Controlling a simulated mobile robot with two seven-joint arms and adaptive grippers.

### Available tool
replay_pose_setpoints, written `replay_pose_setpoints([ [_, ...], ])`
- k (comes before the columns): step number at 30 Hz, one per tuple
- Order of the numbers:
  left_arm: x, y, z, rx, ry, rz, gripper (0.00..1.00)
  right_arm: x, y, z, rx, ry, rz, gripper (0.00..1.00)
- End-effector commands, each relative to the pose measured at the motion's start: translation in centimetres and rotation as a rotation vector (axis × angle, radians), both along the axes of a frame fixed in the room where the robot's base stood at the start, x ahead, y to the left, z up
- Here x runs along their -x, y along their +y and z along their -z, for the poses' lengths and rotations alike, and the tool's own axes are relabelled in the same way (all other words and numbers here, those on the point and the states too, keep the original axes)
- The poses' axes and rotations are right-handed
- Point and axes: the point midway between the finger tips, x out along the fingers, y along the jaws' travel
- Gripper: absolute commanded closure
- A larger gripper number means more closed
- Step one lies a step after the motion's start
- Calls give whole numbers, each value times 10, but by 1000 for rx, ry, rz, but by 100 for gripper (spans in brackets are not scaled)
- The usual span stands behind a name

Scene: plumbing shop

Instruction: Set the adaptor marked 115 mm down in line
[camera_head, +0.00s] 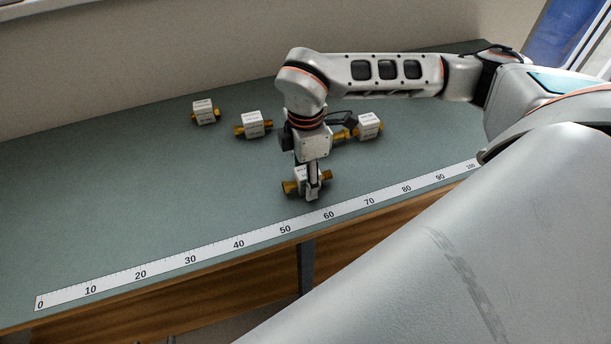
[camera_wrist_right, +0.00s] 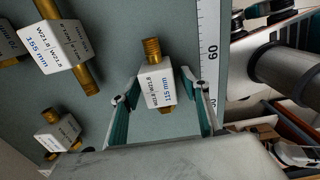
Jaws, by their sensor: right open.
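The adaptor marked 115 mm is a white block with brass threaded ends; it shows in the right wrist view (camera_wrist_right: 158,86) and, partly hidden by the gripper, in the head view (camera_head: 300,183). It rests on the bench near the ruler strip. My right gripper is over it in the head view (camera_head: 313,193). In the right wrist view its two fingers (camera_wrist_right: 158,100) stand apart on either side of the block, with gaps visible. My left gripper is not in view. A similar adaptor marked 155 mm (camera_wrist_right: 62,46) lies to the left in the wrist view.
More white-and-brass adaptors lie farther back: one at left (camera_head: 204,112), one near the middle (camera_head: 252,124), one right of my gripper (camera_head: 369,125). A ruler strip (camera_head: 190,260) runs along the bench's front edge. The green bench top (camera_head: 110,200) is clear at left.

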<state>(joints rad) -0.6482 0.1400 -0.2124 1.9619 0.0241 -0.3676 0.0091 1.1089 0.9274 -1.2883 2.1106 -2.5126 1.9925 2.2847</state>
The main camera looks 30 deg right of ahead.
Motion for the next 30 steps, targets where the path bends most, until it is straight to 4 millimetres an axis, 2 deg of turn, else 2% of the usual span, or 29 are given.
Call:
replay_pose_setpoints([
  [4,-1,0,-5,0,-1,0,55,0,0,-5,0,-1,0,55],
  [7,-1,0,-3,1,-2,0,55,-1,0,-15,-1,-3,0,55],
  [21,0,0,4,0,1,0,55,-1,0,-105,0,-3,1,55],
  [25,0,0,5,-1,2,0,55,-1,0,-118,0,-2,0,55],
  [30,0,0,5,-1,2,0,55,0,0,-123,0,-1,0,55],
])
